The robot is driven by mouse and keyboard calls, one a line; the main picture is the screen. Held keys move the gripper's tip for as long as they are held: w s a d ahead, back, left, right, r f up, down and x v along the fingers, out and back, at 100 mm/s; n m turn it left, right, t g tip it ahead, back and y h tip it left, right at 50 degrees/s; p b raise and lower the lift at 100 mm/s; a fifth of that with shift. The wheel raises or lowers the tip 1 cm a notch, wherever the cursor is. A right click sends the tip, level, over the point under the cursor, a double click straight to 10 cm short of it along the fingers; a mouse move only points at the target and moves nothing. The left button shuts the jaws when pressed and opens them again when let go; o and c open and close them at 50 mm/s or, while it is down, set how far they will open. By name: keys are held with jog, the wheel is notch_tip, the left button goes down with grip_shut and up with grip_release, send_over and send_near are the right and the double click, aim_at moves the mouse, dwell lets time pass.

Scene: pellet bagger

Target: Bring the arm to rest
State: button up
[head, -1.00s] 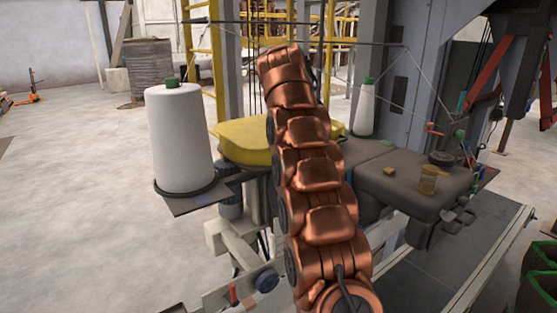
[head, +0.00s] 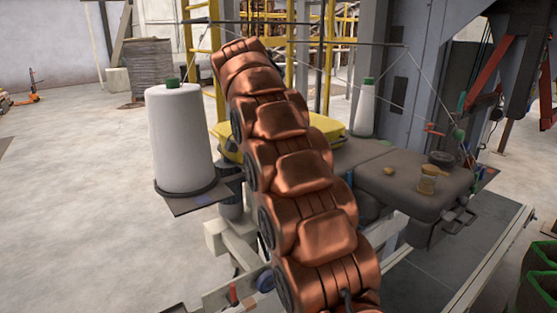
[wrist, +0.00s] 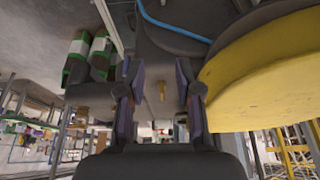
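My gripper (wrist: 160,75) shows in the wrist view with its two dark fingers apart. I see nothing held between them; a small tan piece (wrist: 162,90) shows in the gap, and how far off it is I cannot tell. In the head view my copper-coloured arm rises from the lower right and leans to the upper left, in front of the machine. The gripper itself is hidden in that view.
A large white thread cone (head: 180,140) stands left of my arm. A yellow cover (head: 327,128) lies behind the arm; it looms at right in the wrist view (wrist: 265,75). A grey machine top (head: 400,180) with a small jar (head: 428,180) is at right. Open floor lies left.

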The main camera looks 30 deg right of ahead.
jog(key=shift+a, duration=0.1)
dwell(0.5)
jog(key=s+a+f+n+y, duration=0.1)
jog(key=s+a+f+n, duration=0.4)
jog(key=s, duration=0.8)
jog(key=s+a+f+n+g+y, duration=0.1)
jog(key=s+a+f+n, duration=0.4)
jog(key=s, duration=0.9)
jog(key=s+a+f+n+g+y, duration=0.1)
jog(key=s+a+f+n+y, duration=0.1)
jog(key=s+a+f+n, duration=0.4)
jog(key=s+f, duration=0.3)
jog(key=s, duration=0.4)
jog(key=shift+s+n+y, duration=0.25)
jog(key=shift+n+y, duration=0.05)
jog(key=shift+d, duration=0.1)
